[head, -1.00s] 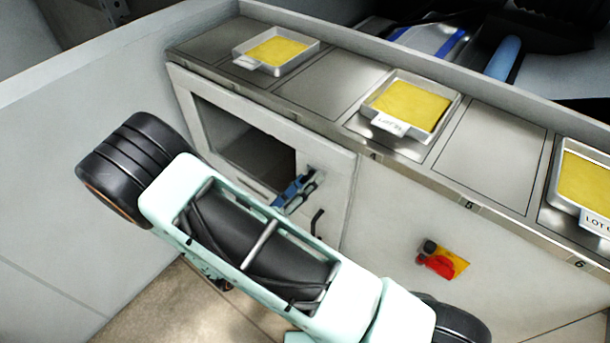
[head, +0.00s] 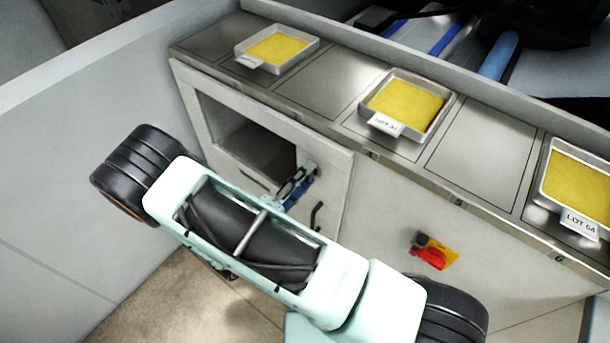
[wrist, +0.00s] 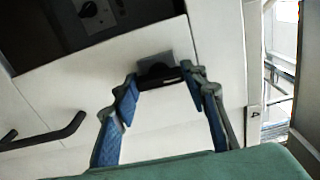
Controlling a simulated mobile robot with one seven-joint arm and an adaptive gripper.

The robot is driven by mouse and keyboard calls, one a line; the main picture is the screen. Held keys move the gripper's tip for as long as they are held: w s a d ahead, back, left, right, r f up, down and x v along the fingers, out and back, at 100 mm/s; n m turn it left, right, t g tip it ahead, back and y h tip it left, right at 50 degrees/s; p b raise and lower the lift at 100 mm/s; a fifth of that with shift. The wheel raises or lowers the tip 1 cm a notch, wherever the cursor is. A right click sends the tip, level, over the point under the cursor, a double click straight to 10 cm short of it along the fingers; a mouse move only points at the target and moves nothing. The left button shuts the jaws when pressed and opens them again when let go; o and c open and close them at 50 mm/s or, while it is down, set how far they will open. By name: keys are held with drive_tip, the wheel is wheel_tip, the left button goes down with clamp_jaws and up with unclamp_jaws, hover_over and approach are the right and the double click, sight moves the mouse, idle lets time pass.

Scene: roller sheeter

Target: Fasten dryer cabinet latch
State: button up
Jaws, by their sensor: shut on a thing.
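The dryer cabinet (head: 345,180) is pale, with a framed door or front (head: 225,105) around a dark window opening (head: 250,145). My gripper (head: 297,185) is at the right side of that frame. In the wrist view my gripper (wrist: 160,82) has its two blue-padded fingers on either side of a dark latch (wrist: 158,66) on the pale panel, shut on it. The latch is near a seam, and its exact position is hard to tell. In the head view my gripper hides it. A black bar handle (wrist: 45,137) sits to the left; it also shows in the head view (head: 317,215).
A steel counter (head: 320,85) above carries trays of yellow material (head: 405,105). A red and yellow switch (head: 433,253) is on the front panel to the right. A pale wall (head: 80,130) stands to the left. A dark panel with a knob (wrist: 88,10) shows in the wrist view.

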drive_tip(key=shift+n, duration=0.3)
drive_tip(key=o, duration=1.2)
drive_tip(key=shift+c, duration=0.2)
drive_tip(key=v, duration=1.2)
